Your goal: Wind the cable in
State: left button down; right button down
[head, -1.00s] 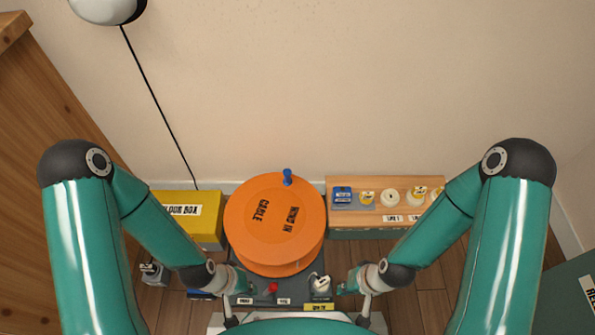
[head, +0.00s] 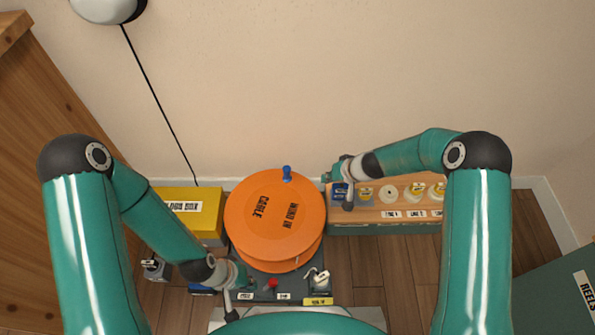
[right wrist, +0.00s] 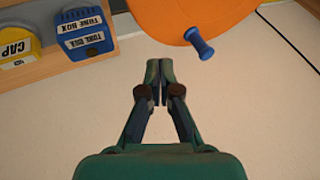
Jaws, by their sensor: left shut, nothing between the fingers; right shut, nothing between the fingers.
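The orange cable reel (head: 275,235) lies flat in the middle of the head view, with lettering including "CABLE" on its top. A blue crank knob (head: 287,174) stands at its far edge; it also shows in the right wrist view (right wrist: 199,43) beside the orange disc (right wrist: 200,12). My right gripper (head: 328,177) is shut and empty, to the right of the knob and apart from it; its fingertips show in the right wrist view (right wrist: 160,66). My left gripper (head: 245,281) is shut and empty, low at the reel's near left side. No cable is visible on the reel's top.
A wooden shelf (head: 385,214) with labelled pieces and a blue tone box (right wrist: 83,30) stands right of the reel. A yellow box (head: 208,222) stands left. A red button (head: 272,283) and a white switch (head: 319,279) sit on the near base. The wall is close behind.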

jog(key=w+a+f, duration=0.2)
jog(key=w+f, duration=0.1)
jog(key=w+a+f+b, duration=0.1)
jog(key=w+a+f, duration=0.2)
jog(key=a, duration=0.3)
jog(key=shift+w+a+f, duration=0.1)
jog(key=shift+w+f, duration=0.1)
jog(key=shift+f, duration=0.05)
jog(key=shift+a, duration=0.5)
jog(key=shift+w, duration=0.1)
